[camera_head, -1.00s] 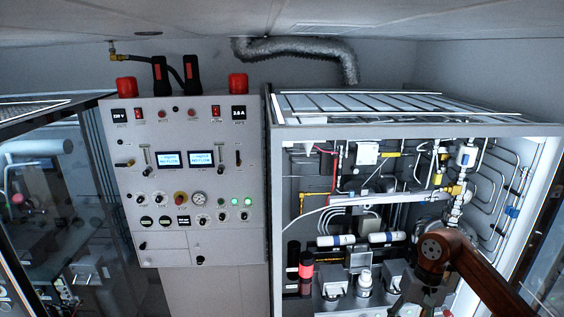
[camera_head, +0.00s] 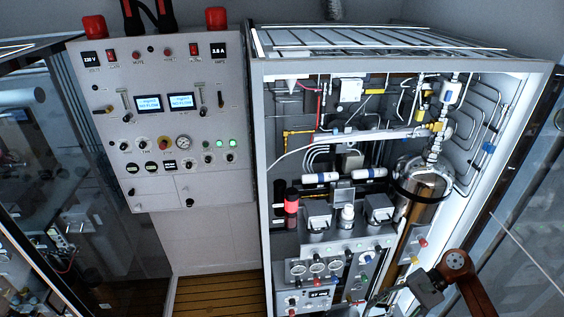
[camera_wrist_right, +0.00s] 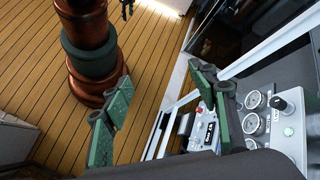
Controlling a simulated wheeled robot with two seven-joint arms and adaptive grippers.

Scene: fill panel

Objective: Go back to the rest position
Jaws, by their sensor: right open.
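My right arm comes in at the lower right of the head view, and its gripper (camera_head: 384,296) is low in front of the open cabinet (camera_head: 258,150). In the right wrist view the two green fingers of the right gripper (camera_wrist_right: 163,108) are spread wide. Nothing shows between them but the wooden floor and cabinet edge behind. The right finger overlaps the cabinet's lower gauge panel (camera_wrist_right: 262,118) in the picture; I cannot tell the gap. My left gripper is in neither view.
A grey control panel (camera_head: 165,75) with lit screens stands left of the cabinet. The cabinet holds a metal cylinder (camera_head: 425,180), pipes and a red-capped bottle (camera_head: 291,203). Glass doors flank both sides. Wooden floor (camera_head: 215,295) is clear below the panel.

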